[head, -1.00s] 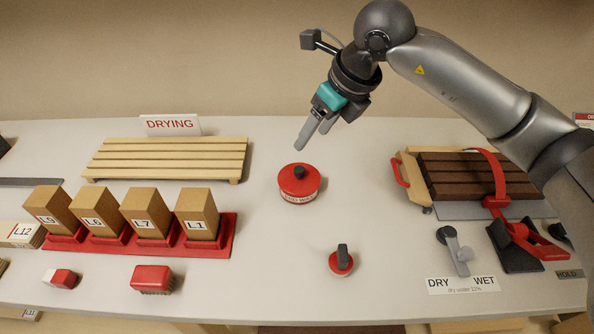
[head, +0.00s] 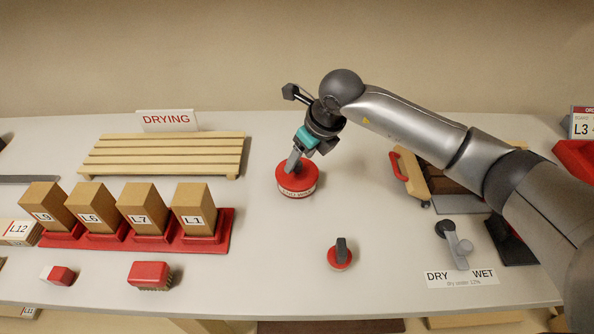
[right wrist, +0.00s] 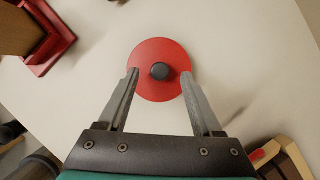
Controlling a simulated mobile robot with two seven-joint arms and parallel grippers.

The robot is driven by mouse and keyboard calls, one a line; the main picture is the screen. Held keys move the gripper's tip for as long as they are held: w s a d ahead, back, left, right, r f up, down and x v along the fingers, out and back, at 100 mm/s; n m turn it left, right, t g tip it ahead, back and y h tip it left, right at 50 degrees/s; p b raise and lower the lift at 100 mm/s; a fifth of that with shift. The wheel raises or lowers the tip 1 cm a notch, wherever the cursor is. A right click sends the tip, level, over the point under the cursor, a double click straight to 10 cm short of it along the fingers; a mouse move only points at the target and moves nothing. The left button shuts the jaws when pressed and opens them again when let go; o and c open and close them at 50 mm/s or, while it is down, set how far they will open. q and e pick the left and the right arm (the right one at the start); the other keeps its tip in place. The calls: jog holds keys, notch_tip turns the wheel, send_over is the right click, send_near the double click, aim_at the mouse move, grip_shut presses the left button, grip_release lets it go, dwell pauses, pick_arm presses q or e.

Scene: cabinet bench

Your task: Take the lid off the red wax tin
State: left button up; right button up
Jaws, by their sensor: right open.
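The red wax tin (head: 297,194) stands upright on the bench, with a pale label band on its side. Its red lid (head: 309,178) is on it. In the right wrist view the round lid (right wrist: 160,52) has a dark knob (right wrist: 160,71) at its centre. My right gripper (head: 293,166) is at the lid, pointing down. In the right wrist view its open fingers (right wrist: 158,74) stand on either side of the knob, with a gap on both sides. In the head view the fingers hide the knob. My left gripper is not in view.
A wooden drying rack (head: 160,155) lies at the back left. Wood blocks (head: 146,208) stand in a red tray (head: 224,235) on the left. A small red item with a dark handle (head: 340,255) and a red brush (head: 149,274) are in front. A grey lever (head: 457,247) is on the right.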

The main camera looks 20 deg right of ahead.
jog(key=shift+x, duration=1)
jog(key=shift+r, duration=0.1)
grip_shut()
